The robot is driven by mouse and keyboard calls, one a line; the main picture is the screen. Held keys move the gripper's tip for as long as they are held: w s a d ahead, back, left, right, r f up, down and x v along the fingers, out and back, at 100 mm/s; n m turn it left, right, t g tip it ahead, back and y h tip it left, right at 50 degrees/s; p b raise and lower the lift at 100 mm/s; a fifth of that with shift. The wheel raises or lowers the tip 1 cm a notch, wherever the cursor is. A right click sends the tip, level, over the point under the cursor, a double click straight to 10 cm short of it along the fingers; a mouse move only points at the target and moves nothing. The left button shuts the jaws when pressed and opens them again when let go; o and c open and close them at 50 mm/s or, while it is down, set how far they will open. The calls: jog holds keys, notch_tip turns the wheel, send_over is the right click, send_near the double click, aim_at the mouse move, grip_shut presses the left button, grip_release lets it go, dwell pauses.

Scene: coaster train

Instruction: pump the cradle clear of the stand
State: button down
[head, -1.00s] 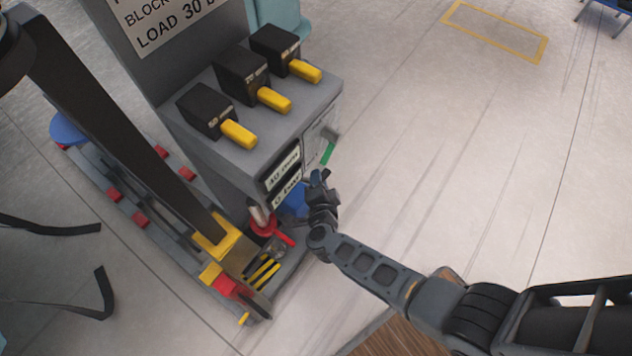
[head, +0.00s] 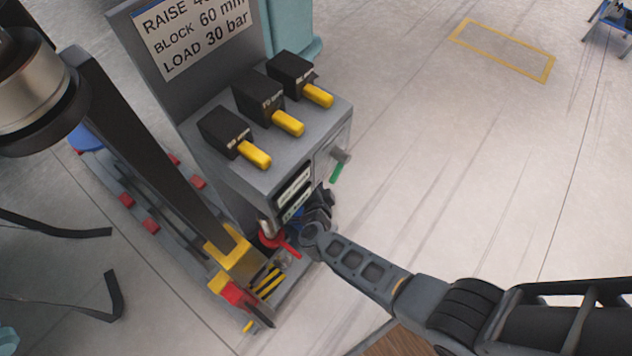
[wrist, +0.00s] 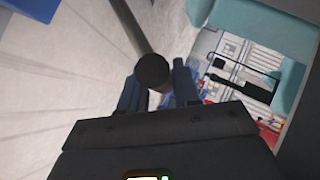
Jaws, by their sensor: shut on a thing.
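My gripper (head: 318,205) is low at the front of a grey pump cabinet (head: 235,180), partly hidden in the head view. In the wrist view its blue fingers (wrist: 158,92) are shut on a dark round rod (wrist: 135,35), which looks like the pump handle. A dark slanted beam (head: 150,150) stands left of the cabinet, its foot in a yellow bracket (head: 228,252). A dark and silver cylinder (head: 35,95) is at the upper left. I cannot tell which parts are the cradle and the stand, or whether they touch.
Three black blocks with yellow levers (head: 287,122) sit on the cabinet, below a sign (head: 195,35). A green-handled valve (head: 337,171) and two small displays (head: 294,190) are on its front. A red lever (head: 280,243) is close left of my gripper.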

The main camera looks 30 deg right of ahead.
jog(key=c, duration=1.3)
grip_release()
jog(key=shift+w+a+r, duration=0.15)
jog(key=shift+w+r, duration=0.05)
jog(key=shift+w, duration=0.15)
jog(key=o, duration=0.4)
jog(key=shift+s+f, duration=0.15)
jog(key=shift+c, duration=0.2)
jog(key=shift+s, duration=0.1)
jog(key=p+v, duration=0.3)
jog(key=v, duration=0.4)
jog(key=shift+s+r, duration=0.2)
jog(key=shift+s, duration=0.05)
jog(key=shift+a, duration=0.15)
